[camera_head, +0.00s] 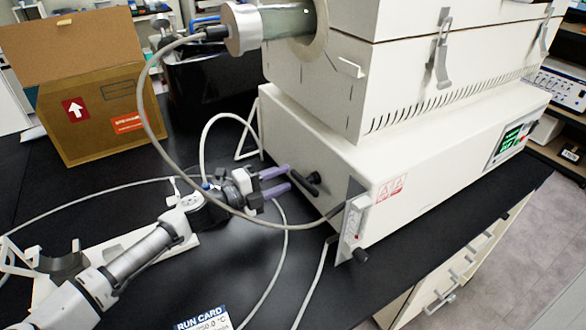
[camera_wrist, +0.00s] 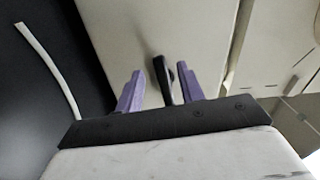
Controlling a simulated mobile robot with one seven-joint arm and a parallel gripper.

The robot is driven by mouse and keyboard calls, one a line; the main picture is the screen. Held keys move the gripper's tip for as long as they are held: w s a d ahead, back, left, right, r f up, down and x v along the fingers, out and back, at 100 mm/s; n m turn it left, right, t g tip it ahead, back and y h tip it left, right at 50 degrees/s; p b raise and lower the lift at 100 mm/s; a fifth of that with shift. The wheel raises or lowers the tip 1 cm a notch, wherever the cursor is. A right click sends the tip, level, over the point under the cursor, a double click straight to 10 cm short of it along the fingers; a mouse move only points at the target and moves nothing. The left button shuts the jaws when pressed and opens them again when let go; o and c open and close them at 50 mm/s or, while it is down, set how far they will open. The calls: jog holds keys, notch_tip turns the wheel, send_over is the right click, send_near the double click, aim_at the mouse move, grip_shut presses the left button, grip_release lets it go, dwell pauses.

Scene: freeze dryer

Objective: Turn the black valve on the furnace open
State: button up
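The black valve (camera_head: 306,181) is a small dark handle on the left end face of the white furnace's base unit (camera_head: 440,165). My gripper (camera_head: 289,177) is open, its two purple fingers pointing at the valve. In the wrist view, the valve (camera_wrist: 164,80) shows between the fingertips (camera_wrist: 159,68), closer to the right finger, with a clear gap to the left finger. I cannot tell whether the right finger touches it. The valve's far side and its stem are partly hidden.
A grey cable (camera_head: 155,120) loops from the tube end cap (camera_head: 240,30) down across my arm to a flow meter (camera_head: 354,217) on the furnace corner. A cardboard box (camera_head: 95,115) stands at the back left. A run card (camera_head: 205,318) lies in front on the black bench.

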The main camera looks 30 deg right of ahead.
aim_at(292, 175)
jog(key=shift+w+d+p, duration=0.2)
jog(key=shift+d+p, duration=0.3)
jog(key=shift+d, duration=1.55)
jog(key=shift+c, duration=0.5)
grip_shut()
